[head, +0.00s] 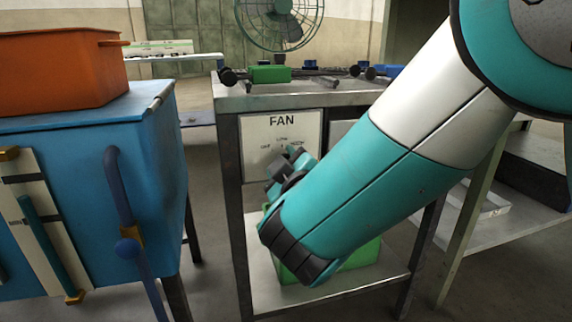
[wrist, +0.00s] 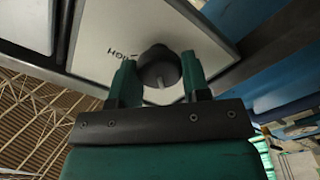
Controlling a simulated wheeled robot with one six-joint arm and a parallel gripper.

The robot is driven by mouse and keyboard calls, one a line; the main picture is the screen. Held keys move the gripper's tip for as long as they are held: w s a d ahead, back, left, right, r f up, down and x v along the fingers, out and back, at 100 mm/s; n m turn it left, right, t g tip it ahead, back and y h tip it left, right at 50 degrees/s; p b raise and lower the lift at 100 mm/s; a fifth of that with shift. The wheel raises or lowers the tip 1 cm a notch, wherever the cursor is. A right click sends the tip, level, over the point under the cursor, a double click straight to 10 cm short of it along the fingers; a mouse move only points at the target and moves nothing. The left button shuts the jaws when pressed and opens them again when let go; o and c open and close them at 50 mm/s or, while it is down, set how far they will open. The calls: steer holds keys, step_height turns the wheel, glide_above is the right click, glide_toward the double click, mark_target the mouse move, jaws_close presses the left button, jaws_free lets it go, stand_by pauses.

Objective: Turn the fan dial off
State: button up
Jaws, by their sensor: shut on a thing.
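The white fan panel (head: 252,153), labelled FAN, is on the front of a metal workbench. My gripper (head: 285,165) is at this panel, and my teal arm covers its lower right part. In the wrist view my gripper (wrist: 160,78) has one finger on each side of the round dark fan dial (wrist: 158,63) and is shut on it. A pale mark on the dial points down in the wrist view. Part of a printed word shows left of the dial. The dial cannot be made out in the head view. The green fan (head: 279,22) stands behind the bench.
The blue furnace box (head: 60,150) with an orange bin (head: 60,75) stands at the left. Green (head: 270,74) and blue handled tools lie on the bench top. A green box (head: 362,256) is on the lower shelf. Floor shows between furnace and bench.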

steer(key=o, duration=0.9)
steer(key=shift+s, duration=0.15)
steer(key=b+v, duration=1)
steer(key=v, duration=0.7)
steer(key=shift+s+r, duration=0.1)
